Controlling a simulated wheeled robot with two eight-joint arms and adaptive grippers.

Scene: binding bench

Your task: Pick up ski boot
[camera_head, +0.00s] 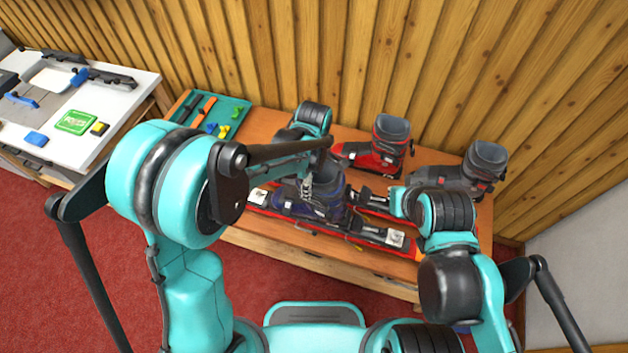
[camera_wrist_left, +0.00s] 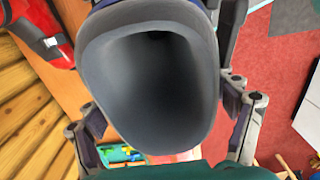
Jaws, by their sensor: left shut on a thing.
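A dark blue ski boot (camera_head: 310,207) is at the middle of the bench, by the skis. My left gripper (camera_head: 308,187) is shut on its upper cuff. In the left wrist view the grey open cuff of the boot (camera_wrist_left: 160,85) fills the middle, with a finger at each side. A red ski boot (camera_head: 378,152) stands behind it, and a grey ski boot (camera_head: 472,168) stands at the right. My right gripper (camera_head: 393,203) is low over the skis at the right; its fingers are too small to judge. Whether the blue boot's sole touches anything is unclear.
Red-edged skis (camera_head: 375,236) with bindings lie along the wooden bench (camera_head: 270,245). A teal tray (camera_head: 185,112) with tools is at the bench's left end. A white-topped table (camera_head: 120,98) stands farther left. A wooden wall closes the back.

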